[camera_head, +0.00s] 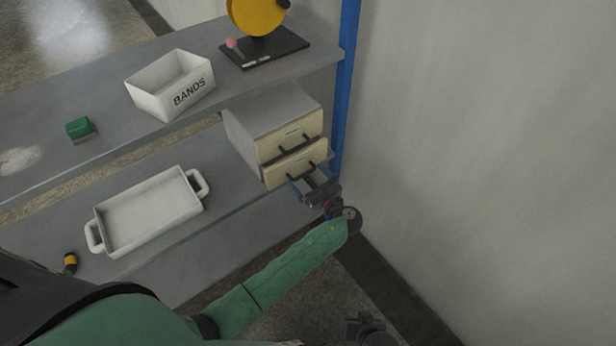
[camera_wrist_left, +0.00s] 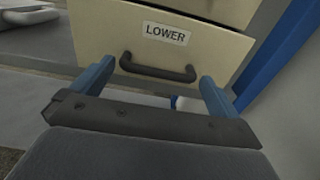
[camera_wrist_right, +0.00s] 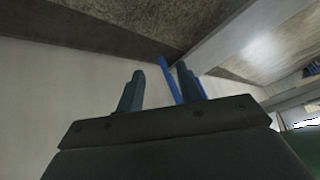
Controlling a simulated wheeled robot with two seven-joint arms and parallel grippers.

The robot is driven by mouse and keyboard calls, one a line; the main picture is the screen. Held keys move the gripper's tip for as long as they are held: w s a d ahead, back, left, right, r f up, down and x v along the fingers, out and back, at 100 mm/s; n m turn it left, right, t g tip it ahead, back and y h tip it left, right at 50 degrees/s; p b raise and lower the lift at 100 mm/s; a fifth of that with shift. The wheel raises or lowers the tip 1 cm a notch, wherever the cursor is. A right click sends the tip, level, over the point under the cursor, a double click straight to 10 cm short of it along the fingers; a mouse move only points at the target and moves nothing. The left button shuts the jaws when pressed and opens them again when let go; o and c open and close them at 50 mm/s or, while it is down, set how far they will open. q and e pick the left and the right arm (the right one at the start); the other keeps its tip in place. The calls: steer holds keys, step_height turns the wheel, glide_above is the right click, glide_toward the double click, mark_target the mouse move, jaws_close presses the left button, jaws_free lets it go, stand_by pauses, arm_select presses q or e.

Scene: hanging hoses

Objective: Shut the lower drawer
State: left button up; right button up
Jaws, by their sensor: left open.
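The drawer cabinet (camera_head: 245,125) stands at the right end of the lower shelf. Its lower drawer (camera_head: 272,178) appears to stick out a little past the upper drawer (camera_head: 275,147). In the left wrist view the lower drawer (camera_wrist_left: 225,62) bears the label LOWER and a dark bar handle (camera_wrist_left: 158,73). My left gripper (camera_head: 305,182) is right in front of the lower drawer, open and empty. Its blue fingers (camera_wrist_left: 155,88) are spread on either side of the handle; I cannot tell whether they touch the drawer. My right gripper (camera_wrist_right: 160,85) is open and empty, low in the head view (camera_head: 362,325), away from the shelves.
A white tray (camera_head: 107,238) with two handles lies on the lower shelf. A white BANDS bin (camera_head: 150,98), a green block (camera_head: 79,128) and a yellow reel (camera_head: 257,14) on a dark base stand on the upper shelf. A blue post (camera_head: 347,70) and wall stand close right of the cabinet.

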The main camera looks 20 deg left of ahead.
mark_target(302, 170)
arm_select(q)
steer(key=shift+w+a, duration=0.15)
steer(key=shift+w, duration=0.05)
steer(key=c, duration=1.1)
steer(key=p+x, duration=0.1)
steer(key=x, duration=0.2)
steer(key=shift+w+r, duration=0.1)
steer(key=shift+r, duration=0.05)
steer(key=shift+w+a, duration=0.15)
steer(key=shift+a, duration=0.05)
arm_select(e)
steer(key=shift+g, duration=0.3)
step_height(302, 170, up, 6)
steer(key=shift+d+f, duration=0.1)
steer(key=shift+f, duration=0.05)
arm_select(q)
steer(key=o, duration=1.1)
steer(key=shift+w, duration=0.1)
arm_select(e)
steer(key=shift+w, duration=0.1)
